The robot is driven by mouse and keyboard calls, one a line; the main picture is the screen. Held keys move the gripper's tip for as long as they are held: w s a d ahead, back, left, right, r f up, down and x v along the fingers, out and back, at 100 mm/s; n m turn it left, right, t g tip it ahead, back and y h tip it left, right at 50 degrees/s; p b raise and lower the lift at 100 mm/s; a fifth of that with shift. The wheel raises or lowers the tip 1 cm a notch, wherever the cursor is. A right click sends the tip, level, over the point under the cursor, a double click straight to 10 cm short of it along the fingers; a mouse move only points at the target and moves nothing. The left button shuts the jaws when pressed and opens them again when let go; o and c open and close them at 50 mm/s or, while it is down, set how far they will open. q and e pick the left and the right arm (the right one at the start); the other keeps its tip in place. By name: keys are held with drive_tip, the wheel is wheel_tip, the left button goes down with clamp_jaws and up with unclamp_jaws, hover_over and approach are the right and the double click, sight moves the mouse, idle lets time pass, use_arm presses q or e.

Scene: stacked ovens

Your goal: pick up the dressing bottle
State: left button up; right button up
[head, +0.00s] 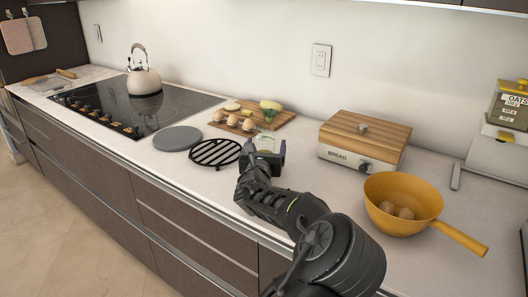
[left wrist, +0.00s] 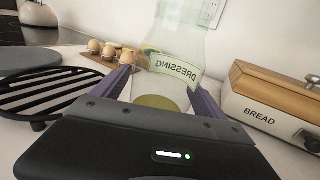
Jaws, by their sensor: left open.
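The dressing bottle (left wrist: 170,72) is clear glass with a pale green label reading DRESSING, mirrored in the left wrist view. It stands upright on the counter with a greenish-yellow patch at its base. My left gripper (left wrist: 160,88) is open, with one purple finger at each side of the bottle's lower part; I cannot tell whether either finger touches it. In the head view the left gripper (head: 268,158) is over the counter, and the bottle (head: 265,142) shows faintly behind it, mostly hidden. My right gripper is not in view.
A black trivet (head: 215,153) lies just left of the gripper. A cutting board (head: 284,122) with eggs and food is behind. A bread box (head: 350,155) stands to the right, and a yellow pan (head: 385,225) is at the front right. A kettle (head: 144,82) sits on the cooktop.

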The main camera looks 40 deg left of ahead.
use_arm(q)
clamp_jaws()
idle(0.9)
wheel_tip(320, 180, up, 10)
drive_tip(key=p, duration=0.1)
idle(0.5)
idle(0.6)
